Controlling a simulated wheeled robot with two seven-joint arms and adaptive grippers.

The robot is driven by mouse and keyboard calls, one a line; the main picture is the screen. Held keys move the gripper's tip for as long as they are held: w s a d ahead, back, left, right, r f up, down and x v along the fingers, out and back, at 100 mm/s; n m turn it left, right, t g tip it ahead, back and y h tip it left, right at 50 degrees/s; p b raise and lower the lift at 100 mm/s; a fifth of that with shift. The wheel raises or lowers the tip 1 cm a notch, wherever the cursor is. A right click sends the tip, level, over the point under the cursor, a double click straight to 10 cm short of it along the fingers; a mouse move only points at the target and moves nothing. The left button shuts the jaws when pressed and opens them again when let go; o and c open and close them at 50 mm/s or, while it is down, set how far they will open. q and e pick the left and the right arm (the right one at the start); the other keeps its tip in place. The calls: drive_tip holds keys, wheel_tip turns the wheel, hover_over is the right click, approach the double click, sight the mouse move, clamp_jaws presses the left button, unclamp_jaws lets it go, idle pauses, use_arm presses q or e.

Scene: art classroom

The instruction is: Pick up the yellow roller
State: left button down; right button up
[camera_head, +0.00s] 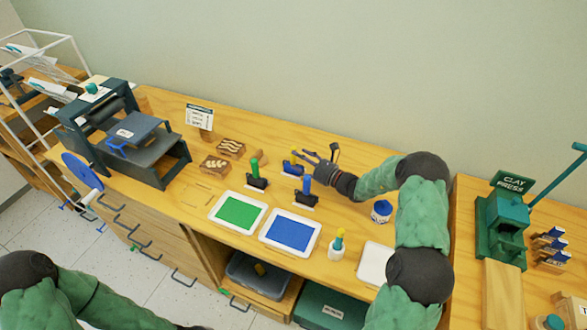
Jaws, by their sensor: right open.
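A roller with a yellow handle top (294,154) stands upright at the back of the wooden table, behind the other rollers. My right gripper (304,160) is open, with its fingers pointing left, right beside this handle. The fingers hide part of the roller, and I cannot tell whether they touch it. A green-handled roller (257,169) and a blue-handled roller (307,188) stand on dark bases in front of it. My left arm enters at the bottom left, and its gripper is not visible.
A green ink tray (239,227) and a blue ink tray (291,249) lie in front. A white jar (336,252) and a blue-and-white jar (381,211) stand to the right. A dark press (130,133) fills the left end. A green clay press (503,223) stands on the right table.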

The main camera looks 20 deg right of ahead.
drive_tip(key=x, duration=0.4)
drive_tip(key=shift+b, duration=0.4)
drive_tip(key=shift+c, duration=0.3)
clamp_jaws()
